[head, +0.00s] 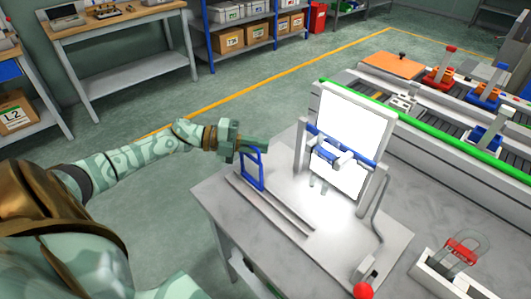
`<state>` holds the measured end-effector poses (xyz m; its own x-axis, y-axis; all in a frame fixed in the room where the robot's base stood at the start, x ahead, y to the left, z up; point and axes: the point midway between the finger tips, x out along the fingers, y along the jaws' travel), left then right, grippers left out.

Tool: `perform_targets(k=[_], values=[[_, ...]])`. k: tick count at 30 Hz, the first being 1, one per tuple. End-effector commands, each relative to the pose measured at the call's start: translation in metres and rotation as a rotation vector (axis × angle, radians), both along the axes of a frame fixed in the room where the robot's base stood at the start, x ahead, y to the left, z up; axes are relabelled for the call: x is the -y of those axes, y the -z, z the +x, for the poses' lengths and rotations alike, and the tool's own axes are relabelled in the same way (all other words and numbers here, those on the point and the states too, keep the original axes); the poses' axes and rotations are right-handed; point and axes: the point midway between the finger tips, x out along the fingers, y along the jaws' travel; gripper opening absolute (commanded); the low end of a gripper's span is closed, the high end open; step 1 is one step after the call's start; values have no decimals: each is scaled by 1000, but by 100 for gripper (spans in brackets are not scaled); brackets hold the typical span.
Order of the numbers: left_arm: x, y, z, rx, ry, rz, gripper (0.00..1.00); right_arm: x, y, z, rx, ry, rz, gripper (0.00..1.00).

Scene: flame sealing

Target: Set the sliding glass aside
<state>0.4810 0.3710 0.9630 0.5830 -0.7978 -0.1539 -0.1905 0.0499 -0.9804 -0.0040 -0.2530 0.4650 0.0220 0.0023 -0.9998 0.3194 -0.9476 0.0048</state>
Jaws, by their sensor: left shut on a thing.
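A small upright blue frame (262,172), which looks like the sliding glass, stands at the left end of two grey rails (275,204) on the grey table. My left gripper (262,147) reaches in from the left and is shut at the top of this frame. The gripper hides part of the frame's upper edge. The pane inside the frame is hard to make out. My right gripper is not in view.
A bright white panel (338,115) in a grey stand with a blue crossbar rises behind the rails. A red knob (363,290) is at the table's front. A white tray (440,285) with a red-clamped part sits at right. A conveyor (460,140) with several parts runs behind.

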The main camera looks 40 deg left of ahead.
Motion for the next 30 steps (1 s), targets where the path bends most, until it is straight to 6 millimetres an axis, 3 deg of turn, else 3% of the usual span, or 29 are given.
perform_targets(k=[8, 9, 11, 22, 26, 30], values=[[-4, -1, 1, 1, -8, 6, 0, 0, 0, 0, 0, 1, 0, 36], [-4, -1, 1, 2, -8, 6, 14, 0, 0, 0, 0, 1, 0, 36], [-4, -1, 1, 2, -8, 6, 31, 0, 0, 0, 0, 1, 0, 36], [-7, -1, -3, -2, -6, 4, 31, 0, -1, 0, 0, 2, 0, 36], [-24, -4, -15, -4, -6, 5, 31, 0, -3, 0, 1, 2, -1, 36], [-53, -10, -37, -5, -8, 7, 31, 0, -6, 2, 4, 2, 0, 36]])
